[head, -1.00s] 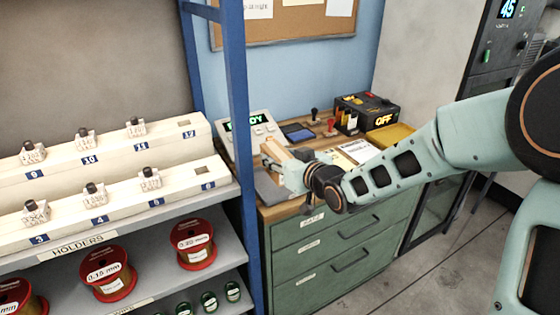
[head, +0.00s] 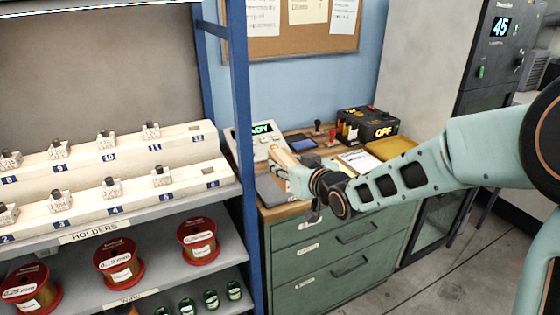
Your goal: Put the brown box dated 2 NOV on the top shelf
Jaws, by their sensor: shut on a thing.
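My gripper (head: 288,165) is at the left end of my arm, over the left part of the wooden bench. It is shut on a light brown box (head: 284,156), seen small and partly hidden by the gripper. No date can be read on it. The blue-framed shelf rack (head: 243,130) stands left of the gripper, its post between the gripper and the shelves. A thin bright and dark edge (head: 45,13) crosses the top left corner; I cannot tell whether it is the top shelf.
The holder shelf (head: 150,212) carries numbered stepped racks with several holders. Red wire spools (head: 118,260) and green jars stand below. The bench holds a READY device (head: 262,130), a black OFF unit (head: 370,124) and a yellow tray (head: 392,147). A corkboard (head: 290,38) hangs behind.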

